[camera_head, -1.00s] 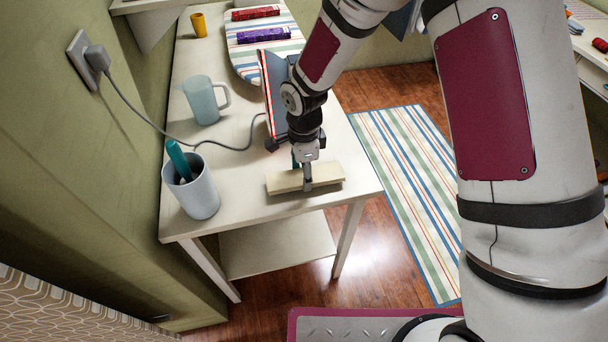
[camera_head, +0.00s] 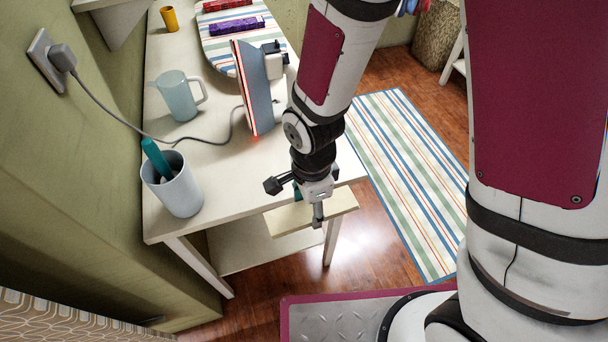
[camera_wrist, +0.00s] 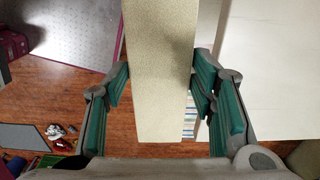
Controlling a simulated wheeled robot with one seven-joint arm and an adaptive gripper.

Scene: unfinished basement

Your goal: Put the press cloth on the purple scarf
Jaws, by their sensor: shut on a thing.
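The press cloth is a flat beige folded strip (camera_head: 285,221), held in my gripper (camera_head: 309,208) at the table's near right corner. In the wrist view the press cloth (camera_wrist: 160,60) runs lengthwise between the green-padded fingers (camera_wrist: 157,95), which are closed on its sides. Floor shows beneath it there, with the table surface to the right. The purple scarf (camera_head: 236,26) is a small folded purple bundle on the striped ironing board (camera_head: 215,50) at the table's far end. It is well away from my gripper.
An iron (camera_head: 253,90) stands upright between my arm and the board, its cord (camera_head: 205,141) crossing the table. A red bundle (camera_head: 225,4) lies behind the purple scarf.

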